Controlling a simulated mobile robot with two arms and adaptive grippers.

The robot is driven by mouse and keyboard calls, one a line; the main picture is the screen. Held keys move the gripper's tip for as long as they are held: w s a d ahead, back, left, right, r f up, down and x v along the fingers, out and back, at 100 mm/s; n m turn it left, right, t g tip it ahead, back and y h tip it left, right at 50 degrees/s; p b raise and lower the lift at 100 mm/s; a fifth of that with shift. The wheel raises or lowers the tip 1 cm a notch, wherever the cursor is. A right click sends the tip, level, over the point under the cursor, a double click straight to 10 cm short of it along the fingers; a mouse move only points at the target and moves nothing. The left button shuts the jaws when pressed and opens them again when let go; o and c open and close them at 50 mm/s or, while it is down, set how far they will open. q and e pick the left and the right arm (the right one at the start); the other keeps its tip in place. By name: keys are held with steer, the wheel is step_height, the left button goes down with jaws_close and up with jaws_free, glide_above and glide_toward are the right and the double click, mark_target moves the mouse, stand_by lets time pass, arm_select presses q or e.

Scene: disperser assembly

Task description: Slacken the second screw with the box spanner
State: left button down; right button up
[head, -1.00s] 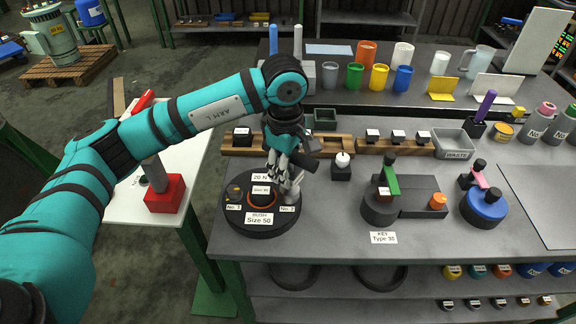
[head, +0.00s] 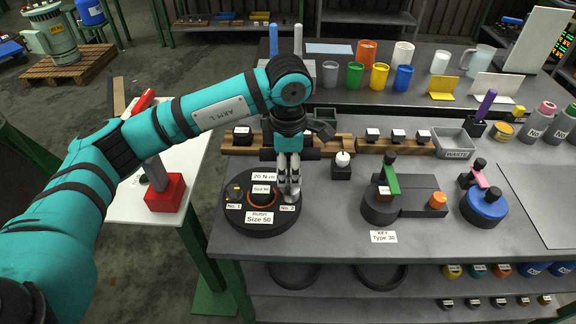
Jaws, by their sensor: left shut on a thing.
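My left gripper (head: 288,186) points straight down over the fixture's right side, at the No. 2 place. It is shut on a small grey metal piece (head: 291,195), which seems to be the box spanner. The second screw is hidden under it, so I cannot tell how they are seated. A dark screw head (head: 235,192) shows at No. 1. My right gripper is not in view.
A wooden rack (head: 240,150) runs behind the fixture. A black stand with a white ball (head: 342,160) is close on the right. The "KEY Type 30" fixture (head: 380,213) is further right. A waste bin (head: 455,143) stands behind.

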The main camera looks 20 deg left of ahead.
arm_select(q)
steer(key=shift+r+n, duration=0.1)
steer(key=shift+n, duration=0.9)
steer(key=shift+m+b, duration=0.3)
steer(key=shift+b, duration=0.1)
steer(key=shift+r+p, duration=1.3)
steer(key=shift+r, duration=1.2)
steer(key=shift+f, duration=0.1)
